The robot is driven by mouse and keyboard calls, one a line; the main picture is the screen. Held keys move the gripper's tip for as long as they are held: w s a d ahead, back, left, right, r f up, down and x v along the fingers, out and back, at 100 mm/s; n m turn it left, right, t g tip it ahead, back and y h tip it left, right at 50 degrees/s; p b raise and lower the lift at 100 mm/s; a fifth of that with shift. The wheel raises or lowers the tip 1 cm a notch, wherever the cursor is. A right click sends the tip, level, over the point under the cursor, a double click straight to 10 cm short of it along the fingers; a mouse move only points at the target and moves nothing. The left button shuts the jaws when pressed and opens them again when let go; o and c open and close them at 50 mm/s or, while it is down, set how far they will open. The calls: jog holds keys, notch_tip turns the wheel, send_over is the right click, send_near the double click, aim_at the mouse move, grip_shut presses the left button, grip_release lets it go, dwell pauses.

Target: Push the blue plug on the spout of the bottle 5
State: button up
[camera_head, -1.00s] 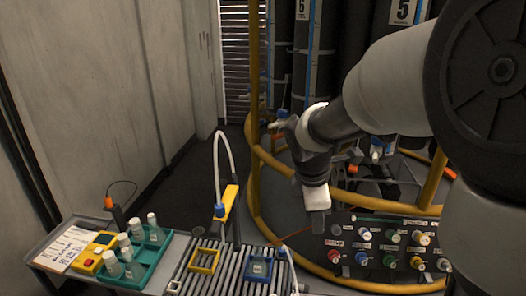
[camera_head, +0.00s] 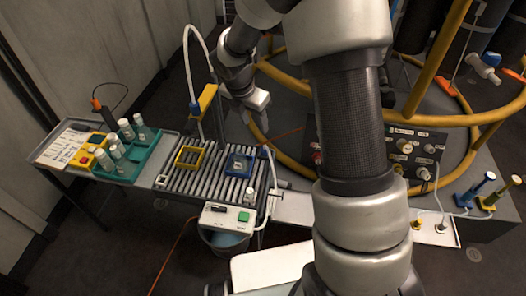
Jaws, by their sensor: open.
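My gripper (camera_head: 259,118) hangs at the end of my arm in the upper middle of the view. It is open, with nothing visible between its fingers, beyond the roller table and left of the black connector panel. The dark bottles (camera_head: 437,45) stand at the upper right, cut off by the frame's top edge. No number label shows on them now, so I cannot tell which is bottle 5. A white spout-like fitting (camera_head: 484,68) with a blue part (camera_head: 491,58) shows at the upper right, well away from my gripper. I cannot tell whether this blue part is the plug.
Yellow rails (camera_head: 440,60) curve around the bottles. The roller table (camera_head: 217,182) carries a yellow frame (camera_head: 180,157) and a blue holder (camera_head: 239,164). A teal rack (camera_head: 152,160) holds several vials. The black panel (camera_head: 414,152) bears several connectors. My arm hides the centre.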

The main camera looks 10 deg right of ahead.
jog(key=b, duration=0.3)
send_over(264, 149)
jog(key=s+a, duration=0.1)
jog(key=s, duration=0.1)
notch_tip(264, 149, down, 12)
jog(key=shift+w+a+r, duration=0.15)
jog(key=shift+a, duration=0.05)
jog(key=b+x, duration=0.2)
jog(key=x, duration=0.3)
jog(key=shift+w, duration=0.25)
jog(key=shift+c, duration=0.4)
jog(key=c, duration=1)
